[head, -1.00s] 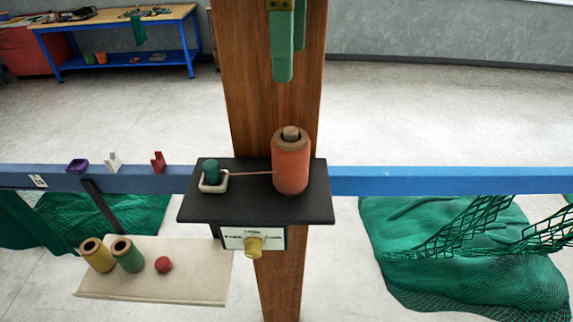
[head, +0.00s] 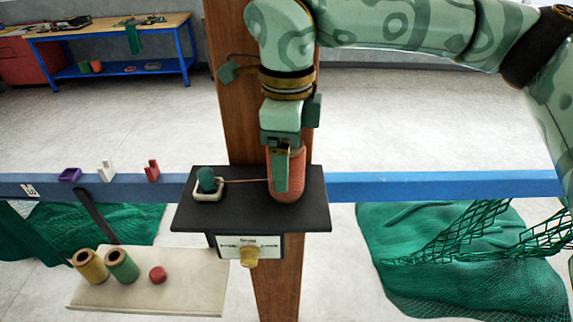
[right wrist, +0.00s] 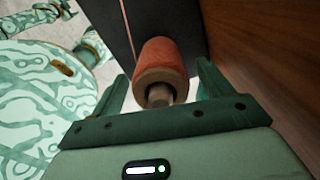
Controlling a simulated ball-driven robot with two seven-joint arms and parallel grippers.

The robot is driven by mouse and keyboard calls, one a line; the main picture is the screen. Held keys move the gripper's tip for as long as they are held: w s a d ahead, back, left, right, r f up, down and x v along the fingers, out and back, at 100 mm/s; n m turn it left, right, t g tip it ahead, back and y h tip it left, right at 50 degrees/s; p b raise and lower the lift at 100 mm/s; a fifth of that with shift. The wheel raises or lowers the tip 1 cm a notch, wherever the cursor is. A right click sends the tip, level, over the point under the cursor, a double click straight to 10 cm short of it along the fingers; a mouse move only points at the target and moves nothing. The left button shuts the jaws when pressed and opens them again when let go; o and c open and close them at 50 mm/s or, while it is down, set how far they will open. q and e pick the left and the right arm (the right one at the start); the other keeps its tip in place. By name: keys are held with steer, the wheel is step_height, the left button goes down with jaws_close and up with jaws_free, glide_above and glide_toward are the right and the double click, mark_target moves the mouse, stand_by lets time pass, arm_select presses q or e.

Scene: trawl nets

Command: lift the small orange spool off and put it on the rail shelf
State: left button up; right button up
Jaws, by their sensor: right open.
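The orange spool (head: 290,190) stands upright on a black platform (head: 235,217) fixed to a wooden post. A thin reddish thread runs left from it to a green peg (head: 206,179) in a small white holder. My right gripper (head: 284,172) points down over the spool, partly hiding it. In the right wrist view the spool (right wrist: 165,62) lies between the two open fingers, with gaps visible at both sides. A brown core with a peg through it shows at its near end. A pale shelf (head: 190,290) hangs below the blue rail at lower left. My left gripper is out of view.
A yellow spool (head: 90,267), a green spool (head: 121,266) and a red ball (head: 158,274) occupy the pale shelf's left and middle; its right side is bare. The blue rail (head: 430,186) carries small clips at left. Green nets (head: 460,260) hang below. A knob (head: 249,257) juts from the platform's front.

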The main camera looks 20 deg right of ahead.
steer(key=shift+w+f, duration=0.1)
steer(key=shift+f, duration=0.3)
steer(key=c, duration=1.1)
steer(key=shift+r, duration=0.1)
step_height(320, 180, up, 12)
steer(key=s+a+b, duration=0.1)
steer(key=s, duration=0.4)
steer(key=s+a+b, duration=0.2)
steer(key=s, duration=0.4)
steer(key=s+a+b, duration=0.2)
steer(key=s, duration=0.4)
steer(key=shift+s, duration=0.2)
